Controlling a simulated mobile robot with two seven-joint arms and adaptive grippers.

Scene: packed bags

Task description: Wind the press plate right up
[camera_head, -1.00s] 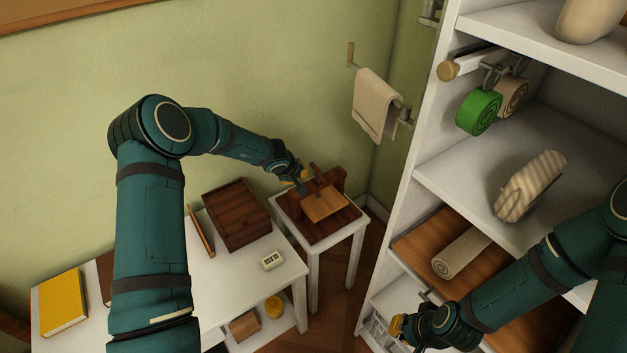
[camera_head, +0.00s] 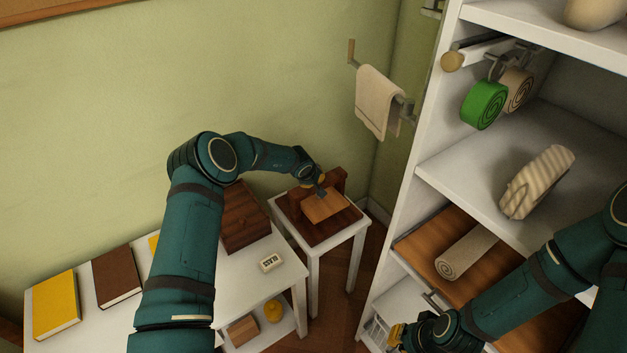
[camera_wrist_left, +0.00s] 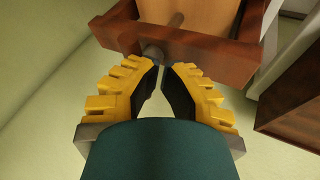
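The wooden press (camera_head: 334,183) stands on a small white stool, with a dark red-brown frame and a lighter wooden plate (camera_head: 326,207). In the left wrist view I see its dark crossbeam (camera_wrist_left: 215,50), a light wooden surface beyond it and a round grey knob (camera_wrist_left: 152,53). My left gripper (camera_head: 320,191) is over the press; its yellow, black-padded fingers (camera_wrist_left: 166,68) show a narrow empty gap, with the left fingertip close to the knob. Contact is unclear. The head view hides part of the press behind my arm. My right gripper (camera_head: 393,336) is low by the shelf, its opening unclear.
A white table with a dark wooden box (camera_head: 242,217), books (camera_head: 55,304) and a small white block (camera_head: 271,262) stands left of the stool. A white shelf unit (camera_head: 418,150) stands at the right. A towel (camera_head: 379,101) hangs on the wall behind.

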